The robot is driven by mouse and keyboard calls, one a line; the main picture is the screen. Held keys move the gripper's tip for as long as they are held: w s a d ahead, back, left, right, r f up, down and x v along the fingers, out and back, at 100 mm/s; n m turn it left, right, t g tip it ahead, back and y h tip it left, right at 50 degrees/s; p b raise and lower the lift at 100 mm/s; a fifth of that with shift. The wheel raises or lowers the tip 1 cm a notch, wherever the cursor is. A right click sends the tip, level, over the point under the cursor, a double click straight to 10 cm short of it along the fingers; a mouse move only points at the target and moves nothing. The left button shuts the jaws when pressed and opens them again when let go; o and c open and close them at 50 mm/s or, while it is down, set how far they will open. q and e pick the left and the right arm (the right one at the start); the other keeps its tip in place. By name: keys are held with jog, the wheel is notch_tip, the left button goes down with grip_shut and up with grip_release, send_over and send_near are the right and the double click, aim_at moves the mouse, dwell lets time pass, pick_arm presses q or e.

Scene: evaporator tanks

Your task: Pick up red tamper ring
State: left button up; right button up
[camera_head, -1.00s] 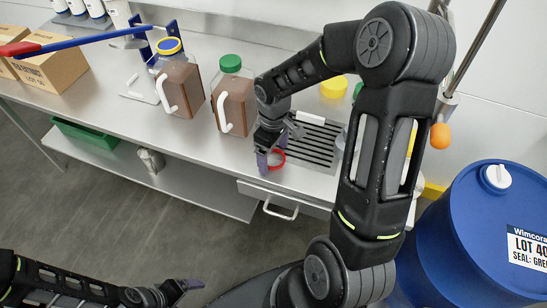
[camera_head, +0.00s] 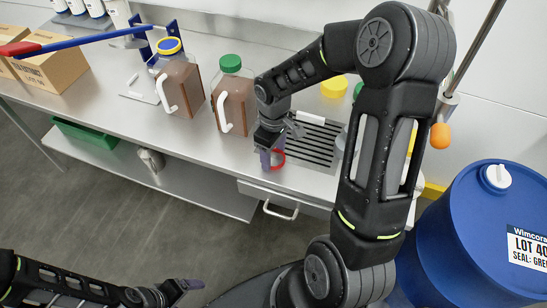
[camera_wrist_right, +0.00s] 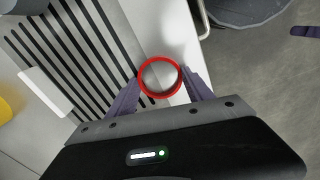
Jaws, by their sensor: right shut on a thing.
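The red tamper ring (camera_head: 278,159) is a thin red loop at the front edge of the steel counter, left of the slotted drain. In the right wrist view the ring (camera_wrist_right: 160,58) sits between the purple fingertips. My right gripper (camera_head: 269,158) is shut on the ring; its fingers (camera_wrist_right: 160,85) touch opposite sides of it. I cannot tell whether the ring is clear of the counter. My left gripper (camera_head: 188,285) is at the lower left, far from the ring, with its jaw opening unclear.
Two brown jugs, one with a yellow cap (camera_head: 181,86) and one with a green cap (camera_head: 236,98), stand left of my right arm. The slotted drain (camera_head: 312,143) lies right of the ring. A drawer handle (camera_head: 281,212) sits below. A blue drum (camera_head: 490,235) stands at right.

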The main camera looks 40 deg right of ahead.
jog(key=c, duration=0.5)
jog(key=shift+o, duration=0.2)
notch_tip(320, 180, up, 10)
dwell(0.8)
